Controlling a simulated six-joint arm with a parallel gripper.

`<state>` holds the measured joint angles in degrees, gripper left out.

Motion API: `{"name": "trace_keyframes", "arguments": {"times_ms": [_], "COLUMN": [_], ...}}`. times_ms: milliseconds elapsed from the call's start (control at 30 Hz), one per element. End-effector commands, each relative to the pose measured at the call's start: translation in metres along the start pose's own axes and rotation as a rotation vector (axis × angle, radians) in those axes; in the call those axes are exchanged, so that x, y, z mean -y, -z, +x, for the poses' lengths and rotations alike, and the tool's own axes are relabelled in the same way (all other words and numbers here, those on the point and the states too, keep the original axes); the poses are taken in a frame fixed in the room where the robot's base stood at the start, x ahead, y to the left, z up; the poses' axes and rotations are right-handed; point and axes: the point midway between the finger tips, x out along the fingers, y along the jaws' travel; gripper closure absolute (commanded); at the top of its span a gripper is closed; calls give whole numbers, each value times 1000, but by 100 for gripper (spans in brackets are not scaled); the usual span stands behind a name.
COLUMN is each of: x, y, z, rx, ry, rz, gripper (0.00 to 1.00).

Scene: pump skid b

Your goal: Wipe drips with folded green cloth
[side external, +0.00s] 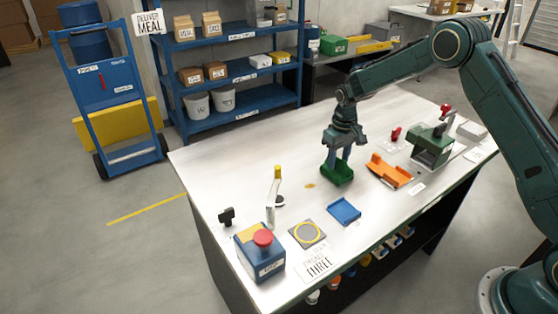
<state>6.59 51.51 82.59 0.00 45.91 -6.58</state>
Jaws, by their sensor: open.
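A green piece (337,176), which I take for the folded green cloth, is on the white bench top near its middle. It is small and its folds cannot be made out. My gripper (338,166) points down at it from above, with open fingers reaching to it. Whether they touch it cannot be told. A small yellowish drip spot (310,185) lies on the bench just left of the green piece.
A blue tray (344,211) lies in front, and an orange holder (389,171) to the right. A green device with a red knob (432,147) stands further right. A blue box with a red button (260,249) and a square plate (307,234) are front left. The back-left bench top is clear.

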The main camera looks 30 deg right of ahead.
Motion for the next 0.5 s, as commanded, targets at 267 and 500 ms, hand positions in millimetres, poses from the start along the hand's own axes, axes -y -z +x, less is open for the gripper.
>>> {"name": "trace_keyframes", "arguments": {"times_ms": [267,500], "x": [0,0], "y": [0,0], "z": [0,0], "rx": [0,0], "ry": [0,0], "rz": [0,0], "gripper": [72,100]}}
